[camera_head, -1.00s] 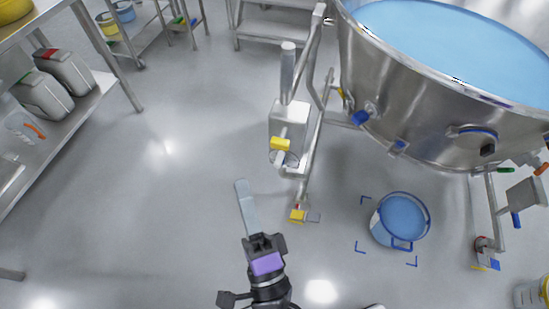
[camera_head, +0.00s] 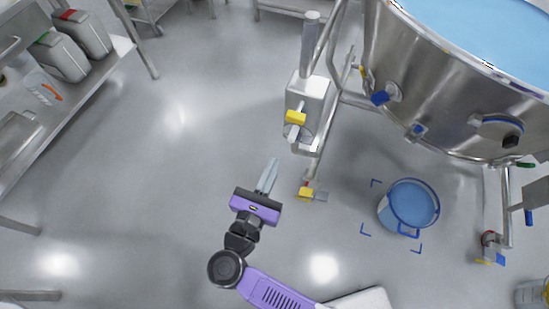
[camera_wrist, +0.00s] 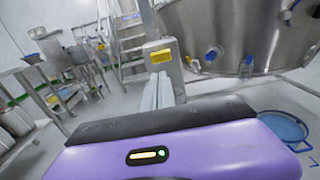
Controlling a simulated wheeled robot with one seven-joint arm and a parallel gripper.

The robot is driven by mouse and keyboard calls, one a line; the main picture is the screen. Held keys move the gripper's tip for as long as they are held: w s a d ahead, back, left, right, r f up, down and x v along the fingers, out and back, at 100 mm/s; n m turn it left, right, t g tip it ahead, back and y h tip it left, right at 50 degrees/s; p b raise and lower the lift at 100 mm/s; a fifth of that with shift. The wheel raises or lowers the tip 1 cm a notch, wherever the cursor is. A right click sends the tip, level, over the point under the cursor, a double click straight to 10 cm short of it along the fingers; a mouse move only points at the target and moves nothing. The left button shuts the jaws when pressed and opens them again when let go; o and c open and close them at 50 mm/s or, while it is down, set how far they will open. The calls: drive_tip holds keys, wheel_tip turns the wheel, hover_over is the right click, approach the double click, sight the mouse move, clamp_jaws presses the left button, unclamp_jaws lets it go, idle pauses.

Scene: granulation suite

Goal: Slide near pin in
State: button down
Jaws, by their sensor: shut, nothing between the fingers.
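A grey box (camera_head: 309,96) on an upright post beside the large steel vessel (camera_head: 440,100) carries a yellow block (camera_head: 296,117) with a pale rod below it. The yellow block also shows in the wrist view (camera_wrist: 161,56). Lower down, the near leg's foot (camera_head: 306,194) has a yellow part and a grey tab. I cannot tell which of these is the near pin. My gripper (camera_head: 273,164) is shut and empty, its long fingers pointing toward the box. In the head view the fingertips are below and left of the box, left of the foot, and apart from both.
A blue bucket (camera_head: 409,207) stands on the floor within blue corner marks, right of the foot. Another foot (camera_head: 489,250) is at the far right. A steel shelf with canisters (camera_head: 80,34) is at the left. The floor between shelf and post is clear.

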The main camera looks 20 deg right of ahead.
sight(294, 121)
drive_tip(key=p+x, duration=0.1)
drive_tip(key=x, duration=1)
drive_tip(key=shift+w+d+p, duration=0.2)
drive_tip(key=shift+w+p, duration=0.1)
drive_tip(key=shift+p, duration=0.05)
drive_tip(key=b+x, duration=0.2)
drive_tip(key=shift+w+d+f, duration=0.15)
drive_tip(key=shift+w+d, duration=0.05)
drive_tip(key=shift+w, duration=0.1)
drive_tip(key=shift+w+d+r, duration=0.2)
drive_tip(key=shift+r, duration=0.05)
drive_tip(key=v, duration=0.8)
drive_tip(key=shift+s+a+b, duration=0.15)
drive_tip(key=shift+b, duration=0.15)
drive_tip(key=shift+f, duration=0.1)
